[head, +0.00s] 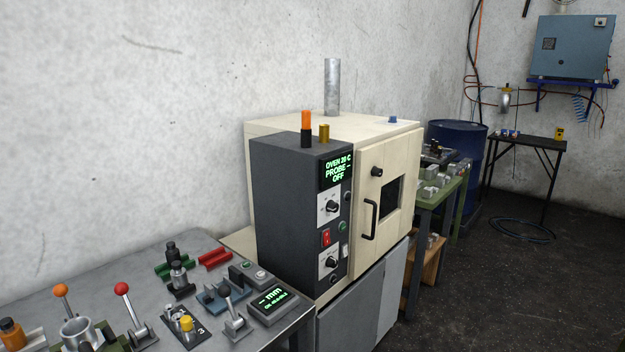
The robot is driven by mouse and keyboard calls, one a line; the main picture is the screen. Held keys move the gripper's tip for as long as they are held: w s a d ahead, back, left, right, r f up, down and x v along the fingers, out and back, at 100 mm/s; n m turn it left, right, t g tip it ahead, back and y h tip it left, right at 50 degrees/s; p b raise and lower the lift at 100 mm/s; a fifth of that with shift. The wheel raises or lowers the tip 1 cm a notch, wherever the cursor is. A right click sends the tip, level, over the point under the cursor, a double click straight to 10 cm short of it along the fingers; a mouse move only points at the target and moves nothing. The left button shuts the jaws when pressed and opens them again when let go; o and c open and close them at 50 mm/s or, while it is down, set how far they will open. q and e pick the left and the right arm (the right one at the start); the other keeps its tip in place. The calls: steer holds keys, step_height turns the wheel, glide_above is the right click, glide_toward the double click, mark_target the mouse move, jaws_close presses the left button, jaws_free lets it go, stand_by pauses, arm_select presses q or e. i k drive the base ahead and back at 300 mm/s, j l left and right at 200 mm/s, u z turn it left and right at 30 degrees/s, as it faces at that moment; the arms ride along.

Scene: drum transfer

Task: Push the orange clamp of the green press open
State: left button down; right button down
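A green base (118,341) is partly in view at the bottom left, cut off by the lower edge. A grey metal ring or cup (76,329) stands on or beside it. A lever with an orange ball (60,290) rises just behind the ring, its rod tilted. I cannot tell whether this lever is the orange clamp, or whether the clamp is open or shut. Neither of my grippers is in view.
A red-ball lever (122,289) stands to the right of the ring. Small fixtures and a green-lit display box (272,305) crowd the grey bench (140,268). A cream oven (385,150) with a dark control panel stands beyond. Dark floor (480,290) at right is clear.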

mark_target(60, 290)
steer(key=u, duration=1.4)
